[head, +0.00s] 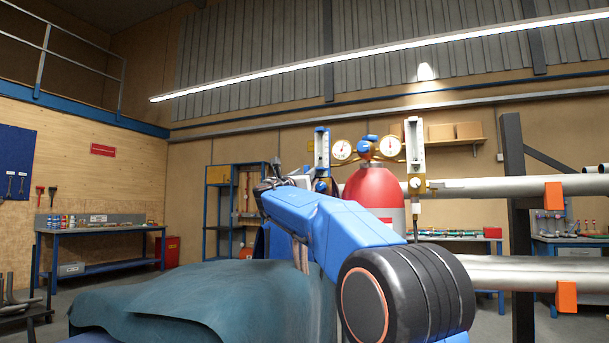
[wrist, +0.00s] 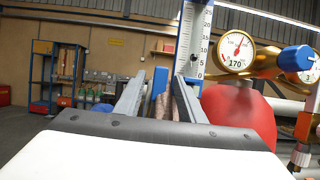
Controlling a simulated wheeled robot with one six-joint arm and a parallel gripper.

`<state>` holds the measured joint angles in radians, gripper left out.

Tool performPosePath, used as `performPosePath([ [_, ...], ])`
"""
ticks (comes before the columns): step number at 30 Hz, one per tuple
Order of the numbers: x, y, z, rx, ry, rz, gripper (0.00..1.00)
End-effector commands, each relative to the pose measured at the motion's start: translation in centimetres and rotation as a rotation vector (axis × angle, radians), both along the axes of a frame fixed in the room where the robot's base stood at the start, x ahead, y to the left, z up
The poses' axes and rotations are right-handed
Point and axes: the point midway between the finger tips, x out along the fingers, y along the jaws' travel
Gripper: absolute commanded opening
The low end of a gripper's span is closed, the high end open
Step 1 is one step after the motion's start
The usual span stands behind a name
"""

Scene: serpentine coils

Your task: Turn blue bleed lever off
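My gripper (wrist: 161,76) is open, with its two fingers apart. Between and beyond them is a narrow blue part (wrist: 160,80) below a blue-backed flowmeter (wrist: 194,38); I cannot tell whether this part is the bleed lever or whether the fingers touch it. In the head view my gripper (head: 278,178) is partly hidden by my blue arm, just left of the blue-backed flowmeter (head: 322,147). A red cylinder (head: 372,186) stands right of it, with a blue knob (head: 365,150) between two gauges. The knob also shows in the wrist view (wrist: 297,58).
The near gauge (wrist: 236,51) shows 170 in the wrist view. A second, white-framed flowmeter (head: 413,147) stands right of the cylinder. Large pipes (head: 500,188) run to the right. A teal cover (head: 200,300) lies in front. A workbench (head: 100,230) stands at the left.

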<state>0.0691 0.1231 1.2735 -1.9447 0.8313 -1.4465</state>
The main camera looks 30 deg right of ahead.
Motion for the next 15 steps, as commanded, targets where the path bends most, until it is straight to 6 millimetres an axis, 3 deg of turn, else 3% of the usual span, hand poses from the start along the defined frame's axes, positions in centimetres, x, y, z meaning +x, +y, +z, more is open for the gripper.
performPosePath([
  [3, -0.01, 0.02, 0.00, 0.000, 0.000, 0.000, 0.36],
  [8, -0.03, 0.03, -0.01, 0.000, 0.000, 0.000, 0.00],
  [15, -0.01, 0.06, 0.01, -0.003, 0.004, 0.000, 0.00],
])
